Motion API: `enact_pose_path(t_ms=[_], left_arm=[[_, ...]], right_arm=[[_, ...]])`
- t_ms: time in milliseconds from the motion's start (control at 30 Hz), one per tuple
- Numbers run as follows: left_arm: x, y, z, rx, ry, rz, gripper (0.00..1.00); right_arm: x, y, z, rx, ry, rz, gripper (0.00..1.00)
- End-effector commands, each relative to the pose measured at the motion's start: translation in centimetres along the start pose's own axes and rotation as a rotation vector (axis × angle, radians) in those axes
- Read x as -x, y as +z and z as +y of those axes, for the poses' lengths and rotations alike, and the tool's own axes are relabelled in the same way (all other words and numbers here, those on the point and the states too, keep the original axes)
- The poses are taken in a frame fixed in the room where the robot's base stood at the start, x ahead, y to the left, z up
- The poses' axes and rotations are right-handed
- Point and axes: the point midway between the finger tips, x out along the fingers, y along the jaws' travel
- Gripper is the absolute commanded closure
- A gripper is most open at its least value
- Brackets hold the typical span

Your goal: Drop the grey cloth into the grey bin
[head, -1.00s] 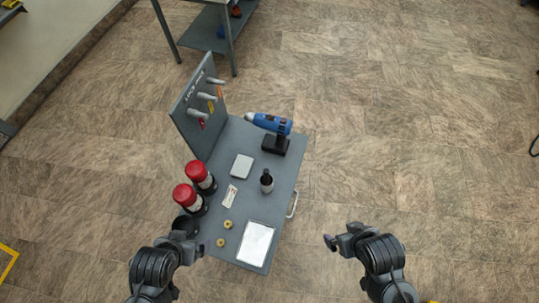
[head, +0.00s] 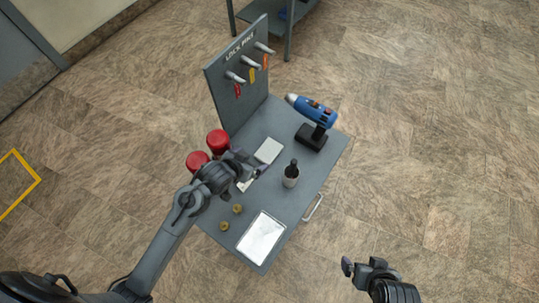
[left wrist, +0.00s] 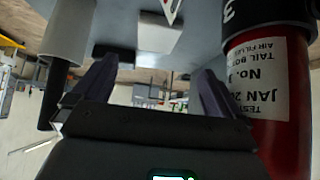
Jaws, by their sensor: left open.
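The light grey folded square (head: 269,150), which looks like the cloth, lies flat on the grey cart top. It also shows in the left wrist view (left wrist: 157,33), beyond the open fingers. My left gripper (head: 257,171) is over the cart, just in front of the cloth. Its fingers (left wrist: 150,95) are apart with nothing between them. My right gripper (head: 354,268) is off the cart at the lower right; its jaw opening is unclear. I cannot make out the grey bin; my left arm covers part of the cart's left side.
Two red-topped canisters (head: 217,141) stand left of my left gripper; one (left wrist: 270,95) is close in the wrist view. A dark-topped bottle (head: 291,175) stands to the right. A blue drill (head: 314,111), a lock board (head: 240,75) and a white tray (head: 261,238) are also there.

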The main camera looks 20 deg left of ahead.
Motion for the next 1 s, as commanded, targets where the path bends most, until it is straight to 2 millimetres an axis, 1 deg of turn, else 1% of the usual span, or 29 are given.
enact_pose_path(t_ms=[33,100,267,500,600,833,1000], left_arm=[[-1.2,-0.1,-0.1,-0.004,0.002,0.015,0.00],[-1.8,-0.5,-0.2,-0.007,0.006,0.029,0.00],[-3.3,-1.0,-0.3,-0.010,0.011,0.043,0.00],[-6.5,-1.2,-0.2,-0.010,0.011,0.045,0.00],[-7.4,-1.3,-0.2,-0.009,0.011,0.045,0.00],[-8.6,-1.4,-0.1,-0.009,0.011,0.045,0.00],[-10.7,-1.4,0.4,-0.010,0.012,0.044,0.00]], right_arm=[[-1.0,0.3,0.0,0.000,0.000,0.000,0.00],[-1.4,0.4,-0.1,0.000,0.000,0.000,0.00],[-1.9,0.6,-0.1,0.000,0.000,0.000,0.00],[-2.5,0.8,-0.1,0.000,0.000,0.000,0.00],[-2.6,0.8,-0.1,0.000,0.000,0.000,0.00],[-2.8,0.9,-0.1,0.000,0.000,0.000,0.00],[-3.3,1.1,-0.1,0.001,0.000,-0.001,0.00]])
